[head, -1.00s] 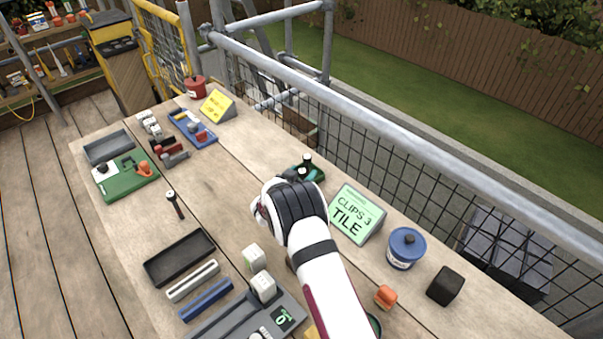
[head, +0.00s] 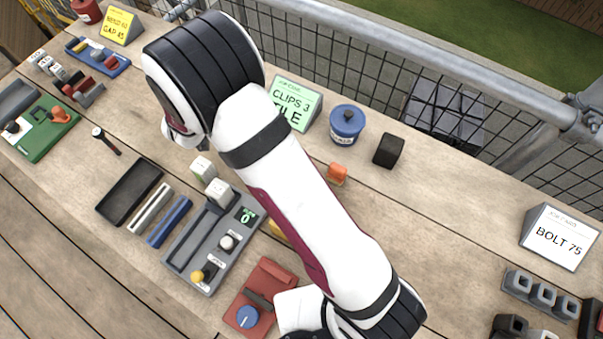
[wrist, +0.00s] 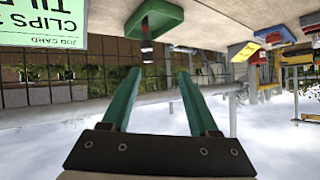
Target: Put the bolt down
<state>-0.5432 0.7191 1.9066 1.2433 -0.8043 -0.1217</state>
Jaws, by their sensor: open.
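My gripper (wrist: 158,76) shows in the wrist view with its two green fingers spread and nothing between them. In that upside-down view, a green stand (wrist: 156,18) sits on the table beyond the fingertips. A small upright piece (wrist: 147,46) with dark, red and silver bands stands on it, apart from the fingers; I cannot tell whether it is the bolt. In the head view my arm hides the fingers and the green stand. No bolt is clearly identifiable in either current view.
The card reading CLIPS 3 TILE (head: 294,100) and a blue tub (head: 346,124) stand near the railing (head: 420,60). A BOLT 75 card (head: 560,238) stands at the right. A black tray (head: 129,190) and a grey device (head: 212,243) lie on the near side. Bare table lies right of centre.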

